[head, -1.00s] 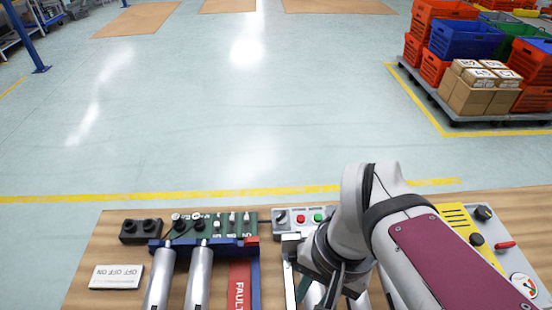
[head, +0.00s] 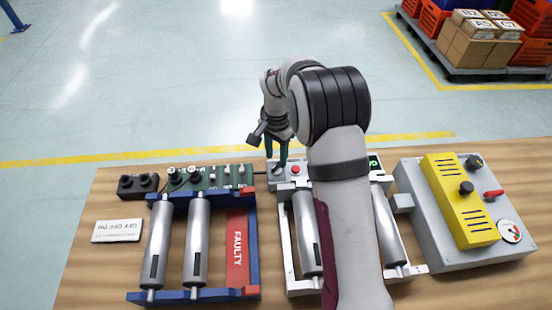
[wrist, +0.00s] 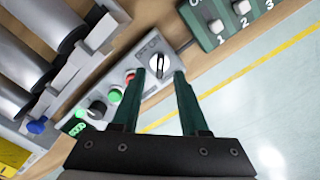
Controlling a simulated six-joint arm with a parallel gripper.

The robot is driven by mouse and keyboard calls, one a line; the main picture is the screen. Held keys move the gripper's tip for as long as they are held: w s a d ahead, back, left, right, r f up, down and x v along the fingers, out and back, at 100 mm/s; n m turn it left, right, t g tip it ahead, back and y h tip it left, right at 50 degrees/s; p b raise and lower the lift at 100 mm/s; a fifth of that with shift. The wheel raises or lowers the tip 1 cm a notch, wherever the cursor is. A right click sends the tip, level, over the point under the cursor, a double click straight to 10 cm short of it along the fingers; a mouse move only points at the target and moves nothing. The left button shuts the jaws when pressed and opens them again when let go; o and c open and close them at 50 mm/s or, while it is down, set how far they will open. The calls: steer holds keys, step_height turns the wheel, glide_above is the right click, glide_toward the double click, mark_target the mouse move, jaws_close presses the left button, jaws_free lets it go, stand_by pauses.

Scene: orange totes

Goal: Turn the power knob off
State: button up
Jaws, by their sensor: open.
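The power knob (wrist: 157,65) is a dark round dial with a pale bar-shaped grip, at one end of a grey control panel (wrist: 149,47). In the wrist view it lies between the fingertips of my gripper (wrist: 159,73). The dark green fingers are open and apart, one on each side of it in the picture. I cannot tell whether the tips are level with the knob or still above it. In the head view my gripper (head: 277,158) points down at the left end of the panel, largely hiding the knob. The knob's marks are too small to read.
A red button (wrist: 130,77) and green button (wrist: 114,97) sit beside the knob. A green switch board (head: 220,176) stands left of the panel. Metal cylinders (head: 198,240) lie in front. A grey box with a yellow cover (head: 458,200) is at right.

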mark_target(276, 168)
steer(key=shift+f, duration=1.45)
jaws_close()
